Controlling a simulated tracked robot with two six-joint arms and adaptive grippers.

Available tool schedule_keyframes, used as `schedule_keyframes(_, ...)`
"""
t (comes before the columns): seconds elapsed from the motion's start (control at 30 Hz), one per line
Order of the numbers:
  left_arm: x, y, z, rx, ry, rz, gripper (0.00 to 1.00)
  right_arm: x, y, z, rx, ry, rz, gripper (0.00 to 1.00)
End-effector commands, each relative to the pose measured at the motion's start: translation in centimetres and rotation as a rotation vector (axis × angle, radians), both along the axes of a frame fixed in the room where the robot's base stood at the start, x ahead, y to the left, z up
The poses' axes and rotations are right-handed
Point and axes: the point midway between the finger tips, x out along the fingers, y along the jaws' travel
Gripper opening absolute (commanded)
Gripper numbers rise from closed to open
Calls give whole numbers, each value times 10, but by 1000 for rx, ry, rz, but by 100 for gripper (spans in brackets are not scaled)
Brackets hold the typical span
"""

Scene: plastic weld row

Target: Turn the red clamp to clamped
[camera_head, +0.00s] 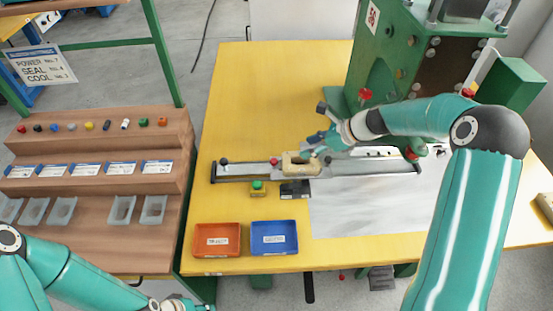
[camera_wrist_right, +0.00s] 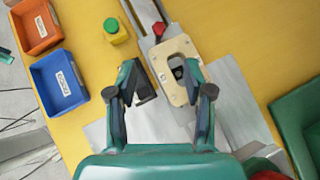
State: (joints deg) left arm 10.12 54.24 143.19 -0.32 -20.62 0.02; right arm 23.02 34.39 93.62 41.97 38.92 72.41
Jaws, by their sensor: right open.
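A small red knob (camera_head: 274,161), which looks like the red clamp, stands on the metal rail just left of a beige block (camera_head: 301,164). My right gripper (camera_head: 326,139) is open and empty above and behind the block. In the right wrist view its fingers (camera_wrist_right: 163,78) are spread, with the block between and beyond them. My left gripper (camera_head: 182,304) is partly cut off at the bottom edge.
A green button on a yellow box (camera_head: 257,187) and a dark part (camera_head: 295,189) sit in front of the rail. Red (camera_head: 217,240) and blue (camera_head: 274,238) trays stand at the front. A green machine (camera_head: 400,60) rises behind.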

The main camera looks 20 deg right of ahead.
Motion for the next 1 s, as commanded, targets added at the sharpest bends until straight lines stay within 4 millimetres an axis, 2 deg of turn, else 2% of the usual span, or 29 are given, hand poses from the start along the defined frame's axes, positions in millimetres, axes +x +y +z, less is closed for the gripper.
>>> schedule_keyframes(0.4,0,0,10,0,-1,0,40,40,48,-63,0,3,2,52)
schedule_keyframes(0.6,0,0,14,0,-1,0,40,56,66,-87,0,1,1,52)
schedule_keyframes(0.8,0,0,16,0,-1,0,40,64,75,-99,0,0,0,52)
schedule_keyframes(1.0,0,0,16,0,0,0,40,66,76,-102,0,-1,-1,52)
